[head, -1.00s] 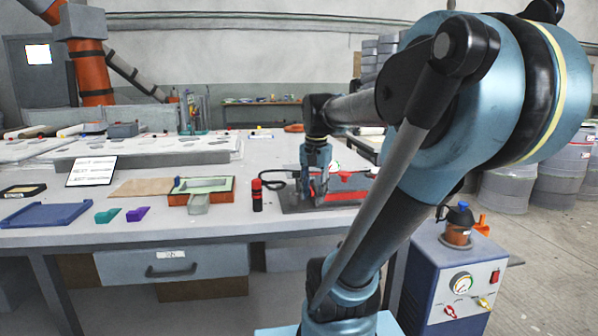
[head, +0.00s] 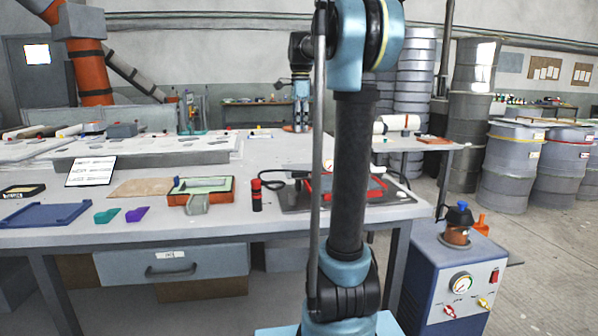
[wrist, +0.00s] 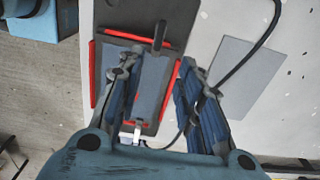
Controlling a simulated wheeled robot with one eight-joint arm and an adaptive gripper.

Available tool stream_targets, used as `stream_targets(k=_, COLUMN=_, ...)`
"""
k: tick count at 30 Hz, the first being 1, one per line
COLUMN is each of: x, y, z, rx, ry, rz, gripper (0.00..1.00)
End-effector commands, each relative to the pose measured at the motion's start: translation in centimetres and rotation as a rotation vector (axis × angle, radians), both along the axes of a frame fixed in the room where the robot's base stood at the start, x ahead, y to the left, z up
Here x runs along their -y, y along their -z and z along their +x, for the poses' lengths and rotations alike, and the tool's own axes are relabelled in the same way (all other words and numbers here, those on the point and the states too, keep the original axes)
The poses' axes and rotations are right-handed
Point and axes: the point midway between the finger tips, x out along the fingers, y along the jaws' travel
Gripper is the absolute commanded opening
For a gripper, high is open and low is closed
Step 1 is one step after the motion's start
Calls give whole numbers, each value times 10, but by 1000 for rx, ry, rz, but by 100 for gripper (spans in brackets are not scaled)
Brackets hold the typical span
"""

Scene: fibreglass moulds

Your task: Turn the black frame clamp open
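The black frame clamp appears to be the dark upright lever (wrist: 159,36) at the edge of a dark plate with red edging (wrist: 94,72) in the wrist view. My gripper (wrist: 161,58) is open and empty in the wrist view, its two fingers apart on either side of the line of sight to the plate. The lever shows between and just beyond the fingertips; no contact is visible. In the head view the red-edged frame (head: 377,190) lies on the table behind my arm, partly hidden. The clamp cannot be made out in the head view.
A black hose (wrist: 262,40) curves beside the frame in the wrist view. A black-and-red bottle (head: 256,195) and an orange tray (head: 232,192) stand left of the frame. A pump unit (head: 455,275) stands on the floor at right.

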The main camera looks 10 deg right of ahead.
Motion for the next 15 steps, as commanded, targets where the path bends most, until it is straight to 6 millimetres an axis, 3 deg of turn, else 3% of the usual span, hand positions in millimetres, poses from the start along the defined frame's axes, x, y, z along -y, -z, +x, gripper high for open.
stream_targets(k=5, x=0, y=13, z=1, rx=-1, ry=6, rz=0, gripper=33)
stream_targets(k=15, x=0, y=70, z=1, rx=-1, ry=4, rz=0, gripper=33)
